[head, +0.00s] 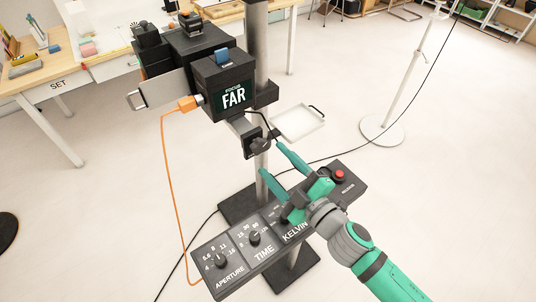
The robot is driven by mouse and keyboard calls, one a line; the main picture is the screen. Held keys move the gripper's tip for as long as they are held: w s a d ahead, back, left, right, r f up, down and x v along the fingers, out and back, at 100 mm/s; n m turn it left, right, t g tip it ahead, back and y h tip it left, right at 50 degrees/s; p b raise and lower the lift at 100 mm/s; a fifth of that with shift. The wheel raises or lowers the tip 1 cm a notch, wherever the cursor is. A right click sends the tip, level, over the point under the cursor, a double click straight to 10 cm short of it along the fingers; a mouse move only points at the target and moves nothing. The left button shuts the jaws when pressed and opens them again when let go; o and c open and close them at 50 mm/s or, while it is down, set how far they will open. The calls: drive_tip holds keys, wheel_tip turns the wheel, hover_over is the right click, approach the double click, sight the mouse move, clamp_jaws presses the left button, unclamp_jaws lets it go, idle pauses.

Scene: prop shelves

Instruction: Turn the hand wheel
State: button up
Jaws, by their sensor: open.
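A small dark knob-like part (260,145), which looks like the hand wheel, sits on the grey upright post, just below the black camera-like box (225,85) with its FAR display. My green gripper (271,158) reaches up from the lower right. Its two fingers are spread apart with nothing visible between them. The fingertips are close below and to the right of the knob; I cannot tell whether they touch it. The gripper body covers part of the control panel below.
The black panel (245,268) with APERTURE, TIME and KELVIN dials and a red button (339,174) lies beneath my gripper. An orange cable (167,190) hangs at left. A white tray (299,122) is behind. A thin stand (383,130) is at right. Floor is clear further right.

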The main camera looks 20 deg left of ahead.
drive_tip(key=v, duration=0.6)
drive_tip(key=shift+s+d, duration=0.1)
idle(0.4)
drive_tip(key=s+d+f+m+t+h, duration=0.3)
drive_tip(key=s+d+f+m+h, duration=0.45)
drive_tip(key=s+d+f, duration=0.6)
drive_tip(key=s+f+m+h, duration=0.2)
drive_tip(key=s+f+m, duration=0.2)
drive_tip(key=s+m, duration=0.3)
drive_tip(key=s+a+m+t+h, duration=0.1)
drive_tip(key=s+a+m+h, duration=0.3)
drive_tip(key=s+a+m, duration=0.2)
drive_tip(key=shift+s+a+f+h, duration=0.35)
drive_tip(key=shift+s+a+f, duration=0.1)
drive_tip(key=shift+a, duration=0.5)
